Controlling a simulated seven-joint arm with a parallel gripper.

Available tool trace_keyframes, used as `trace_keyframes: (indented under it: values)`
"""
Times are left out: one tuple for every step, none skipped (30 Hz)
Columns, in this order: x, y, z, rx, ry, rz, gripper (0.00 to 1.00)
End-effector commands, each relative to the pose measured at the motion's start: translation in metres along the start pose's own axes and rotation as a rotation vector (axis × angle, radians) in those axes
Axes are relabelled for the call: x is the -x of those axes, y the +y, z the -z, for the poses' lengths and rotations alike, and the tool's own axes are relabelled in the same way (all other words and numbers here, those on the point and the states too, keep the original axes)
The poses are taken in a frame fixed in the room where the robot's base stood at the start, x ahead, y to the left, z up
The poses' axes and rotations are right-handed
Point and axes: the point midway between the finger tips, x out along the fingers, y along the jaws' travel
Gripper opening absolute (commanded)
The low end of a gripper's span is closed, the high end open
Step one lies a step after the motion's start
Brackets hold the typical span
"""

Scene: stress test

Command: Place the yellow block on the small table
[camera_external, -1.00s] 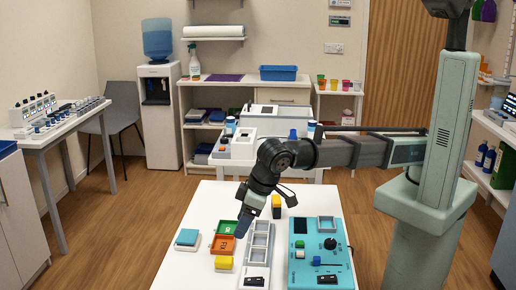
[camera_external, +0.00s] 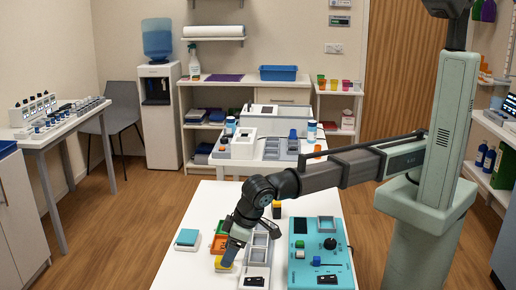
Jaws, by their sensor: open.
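A yellow block (camera_external: 221,265) with a pale lower part stands near the front of the white table (camera_external: 178,272). My gripper (camera_external: 230,256) points down over it, with a blue fingertip at the block's right upper side. The gripper is open; whether its fingers touch or straddle the block cannot be told. A second yellow piece with a dark lower part (camera_external: 276,207) stands farther back on the table, beyond my arm. I cannot tell which surface is the small table; a small teal-topped white piece (camera_external: 187,238) sits at the left.
Orange and green trays (camera_external: 219,242) lie just behind the yellow block, partly hidden by my gripper. A grey compartment rack (camera_external: 260,255) and a teal control panel (camera_external: 320,252) stand to the right. The table's left front is clear. Another white equipment table (camera_external: 262,150) stands behind.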

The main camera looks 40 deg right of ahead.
Motion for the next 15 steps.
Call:
trace_keyframes:
  values:
    - [-0.008,-0.002,0.000,0.000,-0.001,-0.001,0.68]
    - [-0.012,-0.003,0.000,0.000,-0.001,-0.001,0.68]
    - [-0.018,-0.003,0.000,0.000,-0.001,-0.001,0.68]
    - [-0.022,-0.003,0.000,0.000,-0.001,-0.001,0.68]
    - [-0.025,-0.003,0.000,0.000,-0.001,-0.001,0.68]
    - [-0.029,-0.003,0.000,0.000,-0.001,-0.001,0.68]
    - [-0.031,-0.003,0.000,0.000,0.000,-0.001,0.68]
    - [-0.032,-0.003,0.000,0.000,0.000,0.000,0.68]
    - [-0.034,-0.003,0.000,0.000,0.000,0.000,0.68]
    - [-0.034,-0.003,0.000,0.000,0.000,0.000,0.68]
    - [-0.034,-0.003,0.000,0.000,0.001,0.000,0.68]
    - [-0.034,-0.003,0.000,0.000,0.001,0.000,0.68]
    - [-0.034,-0.003,0.000,0.000,0.001,0.000,0.68]
    - [-0.033,-0.003,0.000,0.000,0.001,0.000,0.68]
    - [-0.033,-0.003,0.000,0.000,0.001,0.000,0.67]
